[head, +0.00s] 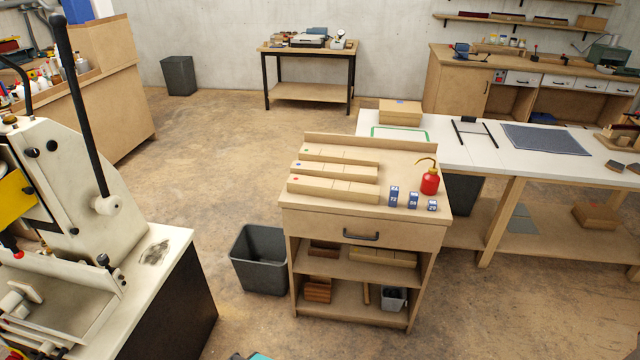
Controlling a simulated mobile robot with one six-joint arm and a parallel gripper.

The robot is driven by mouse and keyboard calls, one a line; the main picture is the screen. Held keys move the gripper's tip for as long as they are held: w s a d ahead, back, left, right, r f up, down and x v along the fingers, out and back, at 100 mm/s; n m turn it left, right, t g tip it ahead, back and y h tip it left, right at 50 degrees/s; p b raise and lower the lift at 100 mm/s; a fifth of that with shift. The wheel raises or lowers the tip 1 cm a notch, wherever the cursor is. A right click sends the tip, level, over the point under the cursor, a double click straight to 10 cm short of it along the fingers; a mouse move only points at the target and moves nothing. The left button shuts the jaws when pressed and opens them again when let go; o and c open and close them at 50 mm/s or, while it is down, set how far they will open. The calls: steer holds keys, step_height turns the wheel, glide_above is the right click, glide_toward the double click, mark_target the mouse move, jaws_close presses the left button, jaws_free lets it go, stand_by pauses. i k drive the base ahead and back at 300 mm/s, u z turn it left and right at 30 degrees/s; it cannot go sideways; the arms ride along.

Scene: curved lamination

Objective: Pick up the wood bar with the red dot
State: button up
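Three light wood bars lie in parallel rows on top of the small wooden cabinet (300,208). The front bar (335,190) has a small dot near its left end that looks red. The middle bar (335,172) has a dot that looks blue. The back bar (340,155) has a dark dot, perhaps green. Each bar seems split by thin lines across it. The dots are very small here, so their colours are hard to tell. My gripper is not in view.
Blue number blocks (394,197) and a red oil can (430,182) stand right of the bars. A grey bin (260,260) stands left of the cabinet. A white-topped bench (460,155) is behind right. A large machine (75,190) fills the left.

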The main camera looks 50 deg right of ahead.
mark_target(309, 185)
steer(key=u, duration=0.1)
steer(key=i, duration=0.9)
steer(key=u, duration=0.3)
